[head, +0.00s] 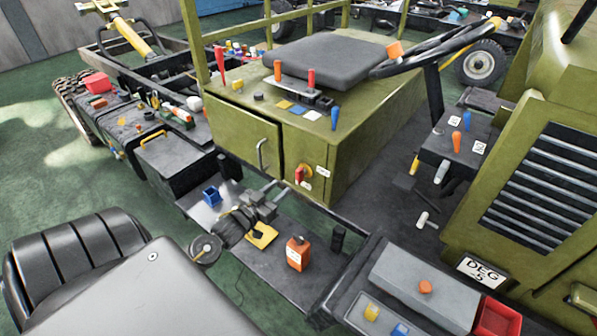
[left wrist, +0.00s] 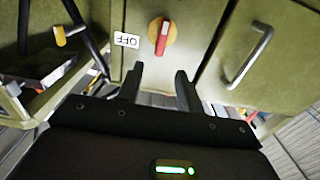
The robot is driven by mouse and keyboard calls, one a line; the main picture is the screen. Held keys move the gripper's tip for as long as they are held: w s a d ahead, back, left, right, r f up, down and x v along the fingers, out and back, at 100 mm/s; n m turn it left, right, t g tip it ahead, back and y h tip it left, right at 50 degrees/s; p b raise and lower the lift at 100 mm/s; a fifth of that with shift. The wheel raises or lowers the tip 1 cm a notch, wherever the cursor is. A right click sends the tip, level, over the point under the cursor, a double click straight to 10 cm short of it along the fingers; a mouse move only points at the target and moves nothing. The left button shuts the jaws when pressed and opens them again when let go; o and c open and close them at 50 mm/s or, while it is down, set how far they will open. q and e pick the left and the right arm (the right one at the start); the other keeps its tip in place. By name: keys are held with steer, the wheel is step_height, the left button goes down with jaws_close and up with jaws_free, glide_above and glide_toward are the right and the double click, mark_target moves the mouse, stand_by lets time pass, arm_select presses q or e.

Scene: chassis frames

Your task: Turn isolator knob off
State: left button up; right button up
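The isolator knob (head: 300,175) is a red grip on a yellow round plate, low on the front of the olive green cabinet. Its red grip stands roughly upright. A white label lies beside it; in the left wrist view the label (left wrist: 126,40) reads OFF upside down, and the knob (left wrist: 162,36) is just beyond my fingertips. My left gripper (head: 276,188) is in front of the cabinet, a little left of and below the knob. In the left wrist view its two fingers (left wrist: 160,72) are apart with nothing between them. My right gripper is not in view.
A cabinet door handle (head: 262,155) is left of the knob. Below my left gripper, a dark shelf holds an orange bottle (head: 297,253) and a small blue bin (head: 211,196). A seat cushion (head: 329,58) and levers are on the cabinet top. A steering wheel (head: 437,50) stands right.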

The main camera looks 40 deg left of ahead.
mark_target(296, 174)
arm_select(q)
steer(key=w+p, duration=0.2)
steer(key=w, duration=0.8)
steer(key=shift+w, duration=0.4)
steer(key=shift+c, duration=0.2)
steer(key=shift+a, duration=0.15)
jaws_close()
